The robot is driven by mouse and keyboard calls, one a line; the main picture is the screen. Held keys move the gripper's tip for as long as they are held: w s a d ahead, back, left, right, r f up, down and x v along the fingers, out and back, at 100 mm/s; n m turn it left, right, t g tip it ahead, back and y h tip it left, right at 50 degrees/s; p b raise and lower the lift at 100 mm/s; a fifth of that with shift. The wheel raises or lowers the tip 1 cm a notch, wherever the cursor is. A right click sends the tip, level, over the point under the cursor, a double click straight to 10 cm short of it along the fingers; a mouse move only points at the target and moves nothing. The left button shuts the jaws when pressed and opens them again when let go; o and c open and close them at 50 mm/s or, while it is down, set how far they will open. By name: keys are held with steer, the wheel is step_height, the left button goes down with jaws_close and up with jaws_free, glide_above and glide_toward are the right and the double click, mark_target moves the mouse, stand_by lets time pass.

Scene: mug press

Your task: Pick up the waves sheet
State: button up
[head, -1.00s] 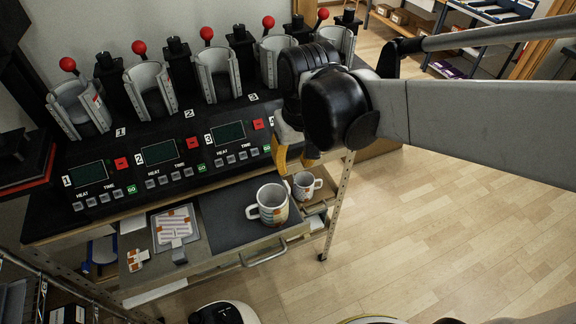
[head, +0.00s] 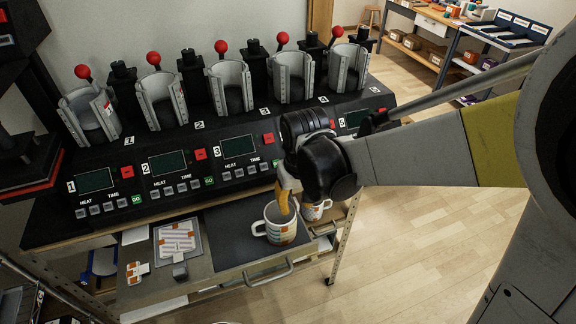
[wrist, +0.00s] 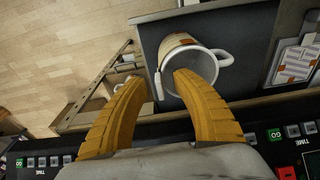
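A printed sheet (head: 178,239) with orange and pale marks lies flat on a grey pad at the left of the pull-out shelf. A smaller printed piece (head: 137,271) lies to its lower left. I cannot tell whether either shows waves. A large white mug (head: 281,229) with a coloured pattern stands right of the sheet, and it also shows in the wrist view (wrist: 178,45). My gripper (head: 286,204) is open, its yellow fingers (wrist: 158,80) apart. One fingertip overlaps the mug's mouth and the other is outside it in the wrist view. Contact is unclear.
A second mug (head: 316,211) stands behind the large one, partly hidden by my gripper. The black press machine (head: 225,155) with several mug clamps rises behind the shelf. A drawer handle (head: 270,273) sticks out in front.

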jaws_close()
stand_by(0.3)
steer(key=shift+r, duration=0.3)
step_height(320, 180, up, 4)
steer(key=shift+f+p, duration=0.1)
steer(key=shift+p, duration=0.75)
steer(key=s+d+r+p, duration=0.4)
steer(key=d+r, duration=0.5)
steer(key=d, duration=0.2)
steer(key=shift+f, duration=0.1)
